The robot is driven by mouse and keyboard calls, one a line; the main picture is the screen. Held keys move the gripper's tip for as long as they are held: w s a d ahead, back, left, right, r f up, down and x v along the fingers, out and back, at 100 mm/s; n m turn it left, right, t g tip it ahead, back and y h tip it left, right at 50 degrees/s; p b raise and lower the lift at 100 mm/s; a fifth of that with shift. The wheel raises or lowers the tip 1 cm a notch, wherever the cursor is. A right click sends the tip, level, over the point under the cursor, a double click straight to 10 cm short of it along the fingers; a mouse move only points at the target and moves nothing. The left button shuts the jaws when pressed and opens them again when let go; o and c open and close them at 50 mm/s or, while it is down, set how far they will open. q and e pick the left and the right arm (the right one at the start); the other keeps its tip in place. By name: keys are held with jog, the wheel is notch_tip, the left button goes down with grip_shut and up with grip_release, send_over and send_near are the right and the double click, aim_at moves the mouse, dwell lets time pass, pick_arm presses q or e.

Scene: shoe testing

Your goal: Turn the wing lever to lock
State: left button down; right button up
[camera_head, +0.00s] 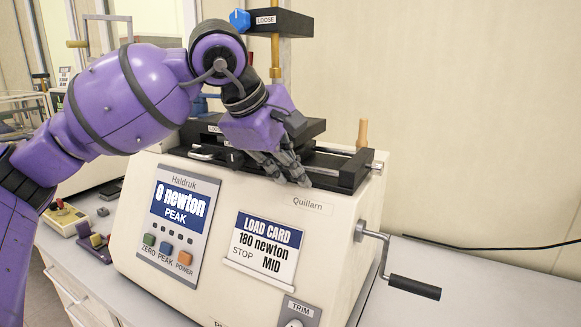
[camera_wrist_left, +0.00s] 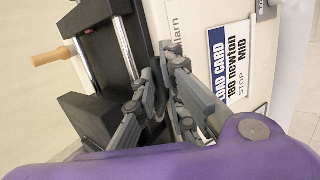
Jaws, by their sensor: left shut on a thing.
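My left gripper (camera_head: 288,172) reaches down from the left to the front top edge of the cream test machine (camera_head: 330,222), beside the black slide (camera_head: 352,170). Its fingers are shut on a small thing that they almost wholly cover. The left wrist view shows the same fingers (camera_wrist_left: 160,66) close together beside the slide's black block (camera_wrist_left: 101,28). I take the covered piece as the wing lever, but its shape and angle are hidden. A blue knob (camera_head: 240,20) sits on the upper black block (camera_head: 282,22), marked LOOSE. My right gripper is out of view.
A crank handle (camera_head: 413,287) sticks out at the machine's right. A wooden peg (camera_head: 362,133) stands behind the slide, and a brass post (camera_head: 275,58) rises at the back. The load card (camera_head: 268,249) reads 180 newton MID. The bench (camera_head: 470,290) is clear at right.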

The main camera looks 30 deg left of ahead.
pick_arm(q)
jog(key=shift+f, duration=0.1)
jog(key=c, duration=2.1)
grip_release()
jog(key=shift+a, duration=0.1)
jog(key=v, duration=1.2)
jog(key=shift+w, duration=0.1)
